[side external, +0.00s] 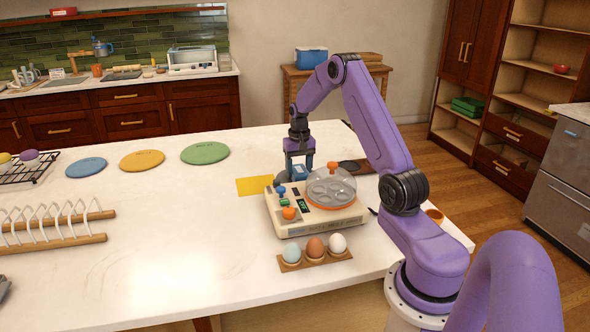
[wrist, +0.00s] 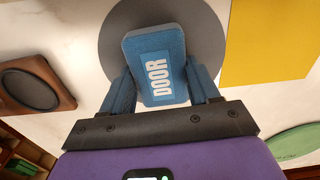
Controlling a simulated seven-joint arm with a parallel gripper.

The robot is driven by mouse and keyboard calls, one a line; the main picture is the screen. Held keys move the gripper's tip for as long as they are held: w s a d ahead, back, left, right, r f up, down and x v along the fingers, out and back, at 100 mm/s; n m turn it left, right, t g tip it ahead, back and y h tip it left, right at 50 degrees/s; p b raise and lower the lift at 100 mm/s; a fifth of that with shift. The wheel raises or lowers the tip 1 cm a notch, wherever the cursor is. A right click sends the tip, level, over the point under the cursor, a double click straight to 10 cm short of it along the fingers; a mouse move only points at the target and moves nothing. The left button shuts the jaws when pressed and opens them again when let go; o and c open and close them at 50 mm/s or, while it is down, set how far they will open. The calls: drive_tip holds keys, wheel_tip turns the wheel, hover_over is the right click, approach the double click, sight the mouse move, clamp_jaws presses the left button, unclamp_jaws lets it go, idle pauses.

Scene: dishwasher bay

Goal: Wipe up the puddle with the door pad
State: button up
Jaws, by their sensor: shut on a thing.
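The door pad (wrist: 155,65) is a blue block with the word DOOR on its label. My gripper (wrist: 161,88) is shut on it, one finger on each side. In the side view my gripper (side external: 299,165) points down behind the egg cooker, with the blue pad (side external: 300,173) partly hidden between its fingers. Under the pad is a dark grey round disc (wrist: 108,38); I cannot tell whether they touch. Faint curved marks (side external: 105,272) show on the white counter at the front left; I cannot tell whether they are the puddle.
The egg cooker (side external: 318,218) stands in front of my gripper, with an egg holder (side external: 315,260) before it. A yellow sheet (side external: 254,186) lies to the left. A wooden rack (side external: 55,240) and several coloured discs are farther left. The counter's front middle is clear.

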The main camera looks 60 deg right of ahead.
drive_tip(key=shift+s+d, duration=1.75)
drive_tip(key=shift+s, duration=0.05)
drive_tip(key=shift+w+a, duration=2.6)
drive_tip(key=shift+s+d, duration=2.5)
drive_tip(key=shift+d, duration=0.05)
wheel_tip(320, 180, up, 8)
drive_tip(key=shift+r, duration=0.1)
